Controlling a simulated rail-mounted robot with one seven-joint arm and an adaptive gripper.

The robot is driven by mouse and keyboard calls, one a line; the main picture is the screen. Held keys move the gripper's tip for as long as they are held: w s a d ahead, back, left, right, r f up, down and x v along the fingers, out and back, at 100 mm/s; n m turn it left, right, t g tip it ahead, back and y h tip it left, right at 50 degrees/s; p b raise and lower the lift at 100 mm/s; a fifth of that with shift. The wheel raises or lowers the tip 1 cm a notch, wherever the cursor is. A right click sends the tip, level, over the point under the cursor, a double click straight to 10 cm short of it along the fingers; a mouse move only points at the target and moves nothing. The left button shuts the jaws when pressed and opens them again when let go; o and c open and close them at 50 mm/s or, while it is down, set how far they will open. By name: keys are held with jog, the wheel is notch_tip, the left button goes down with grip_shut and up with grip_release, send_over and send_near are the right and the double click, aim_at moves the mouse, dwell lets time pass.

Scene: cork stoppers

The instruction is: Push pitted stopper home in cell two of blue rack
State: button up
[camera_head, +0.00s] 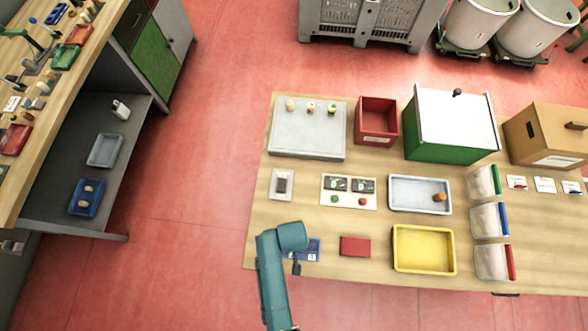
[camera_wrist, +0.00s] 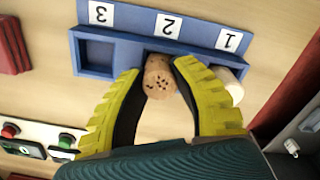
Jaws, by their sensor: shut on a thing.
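The blue rack (camera_wrist: 150,22) has cells labelled 3, 2 and 1 from left to right in the wrist view. In the head view the rack (camera_head: 314,246) is partly hidden behind my arm. The pitted stopper (camera_wrist: 159,78), brown cork with dark pits on its end face, is between the yellow fingers of my gripper (camera_wrist: 160,82) at cell two. Its far end meets the cell opening; how deep it sits is hidden. A pale stopper (camera_wrist: 230,83) is at cell one, partly covered by the right finger. Cell three (camera_wrist: 98,53) is empty.
A red block (camera_head: 355,246) lies right of the rack, with a yellow tray (camera_head: 424,228) beyond it. A button panel (camera_head: 348,203) and a grey tray (camera_head: 405,209) holding a cork (camera_head: 439,197) are behind.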

jog(key=shift+f, duration=0.1)
jog(key=o, duration=0.8)
jog(key=shift+c, duration=0.2)
notch_tip(320, 180, up, 12)
